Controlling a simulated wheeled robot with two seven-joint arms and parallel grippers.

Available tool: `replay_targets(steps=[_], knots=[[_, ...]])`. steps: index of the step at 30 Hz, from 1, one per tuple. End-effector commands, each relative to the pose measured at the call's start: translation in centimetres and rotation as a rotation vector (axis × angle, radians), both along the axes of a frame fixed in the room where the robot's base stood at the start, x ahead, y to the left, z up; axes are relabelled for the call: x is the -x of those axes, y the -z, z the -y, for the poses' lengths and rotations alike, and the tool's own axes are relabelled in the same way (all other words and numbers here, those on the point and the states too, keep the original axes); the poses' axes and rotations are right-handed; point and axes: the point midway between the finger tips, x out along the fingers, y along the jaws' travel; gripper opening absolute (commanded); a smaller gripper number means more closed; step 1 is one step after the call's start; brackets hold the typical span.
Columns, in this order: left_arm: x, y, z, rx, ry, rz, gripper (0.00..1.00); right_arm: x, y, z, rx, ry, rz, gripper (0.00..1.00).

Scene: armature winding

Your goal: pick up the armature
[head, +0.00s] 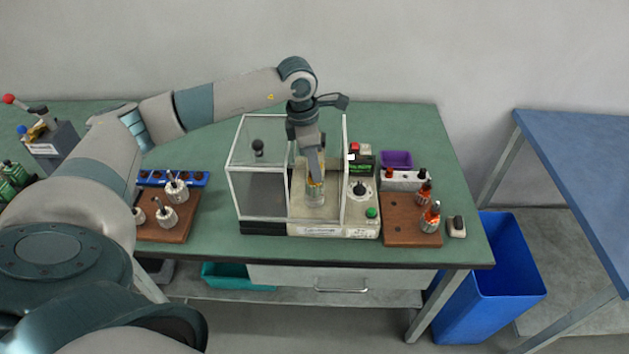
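My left gripper (314,176) points down inside the clear-sided guard (234,172) of the winding machine (310,231). It is right at the top of an armature with some copper colour (315,192), which stands upright in the machine. The fingers show edge-on, so I cannot tell whether they are closed on it. Pale armatures (177,191) stand on a brown board (184,229) at the left. Copper-wound armatures (430,218) stand on another brown board (402,234) at the right. My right gripper is not in view.
The machine's control panel (360,205) has a black knob and a green button. A purple bin (397,159) and a grey block (405,180) stand behind the right board. A blue rail (172,179) lies behind the left board. A blue bin (490,290) stands on the floor.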

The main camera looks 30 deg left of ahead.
Motion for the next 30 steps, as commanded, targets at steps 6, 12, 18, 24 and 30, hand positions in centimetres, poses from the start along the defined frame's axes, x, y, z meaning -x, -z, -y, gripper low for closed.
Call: replay_targets(steps=[6, 12, 18, 24, 30], knots=[[0.00, 0.03, 0.00, 0.000, 0.000, 0.000, 0.29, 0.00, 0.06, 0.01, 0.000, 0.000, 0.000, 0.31], [0.01, 0.01, -0.01, 0.000, 0.000, 0.000, 0.24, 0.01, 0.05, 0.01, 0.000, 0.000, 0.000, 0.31], [0.01, 0.00, -0.01, 0.000, 0.000, 0.000, 0.00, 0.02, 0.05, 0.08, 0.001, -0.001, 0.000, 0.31], [-0.03, -0.07, -0.01, 0.001, 0.000, 0.001, 0.00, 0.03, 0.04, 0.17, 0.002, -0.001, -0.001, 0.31], [-0.09, -0.54, 0.01, 0.002, 0.000, 0.003, 0.00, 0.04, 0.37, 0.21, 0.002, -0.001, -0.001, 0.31]])
